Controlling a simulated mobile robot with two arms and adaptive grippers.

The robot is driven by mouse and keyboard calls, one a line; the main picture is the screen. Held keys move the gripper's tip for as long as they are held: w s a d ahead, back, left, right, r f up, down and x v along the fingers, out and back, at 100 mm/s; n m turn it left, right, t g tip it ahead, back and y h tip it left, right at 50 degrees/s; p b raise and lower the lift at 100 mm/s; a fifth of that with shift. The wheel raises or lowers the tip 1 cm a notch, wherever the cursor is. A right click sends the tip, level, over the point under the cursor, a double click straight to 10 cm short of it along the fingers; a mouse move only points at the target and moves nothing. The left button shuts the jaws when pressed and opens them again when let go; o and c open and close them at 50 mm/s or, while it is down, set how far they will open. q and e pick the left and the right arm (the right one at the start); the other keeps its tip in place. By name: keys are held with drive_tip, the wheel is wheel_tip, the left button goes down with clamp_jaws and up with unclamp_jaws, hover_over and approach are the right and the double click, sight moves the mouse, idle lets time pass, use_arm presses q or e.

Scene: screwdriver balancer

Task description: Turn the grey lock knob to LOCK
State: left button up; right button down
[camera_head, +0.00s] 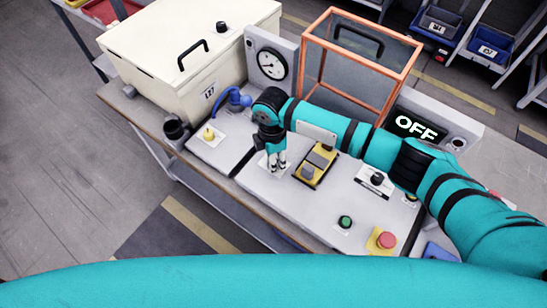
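My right gripper (276,166) reaches in from the right and points down at a small pale plate (286,176) on the light grey panel. Its fingertips are close to the plate and look close together. They cover the middle of the plate, so I cannot make out a grey lock knob or its marking there. Whether the fingers are shut on something cannot be told. My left gripper is out of view.
A yellow-black rocker (316,165) stands just right of the gripper. A black knob (377,179), green button (345,221) and red button (386,240) are nearer. An orange-framed case (310,62), an OFF display (417,128) and a cream box (150,48) stand behind.

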drive_tip(key=shift+a+r, duration=0.1)
drive_tip(key=c, duration=0.9)
unclamp_jaws()
drive_tip(key=shift+c, duration=0.2)
wheel_tip(320, 180, up, 12)
drive_tip(key=shift+w, duration=0.25)
drive_tip(key=shift+a, duration=0.1)
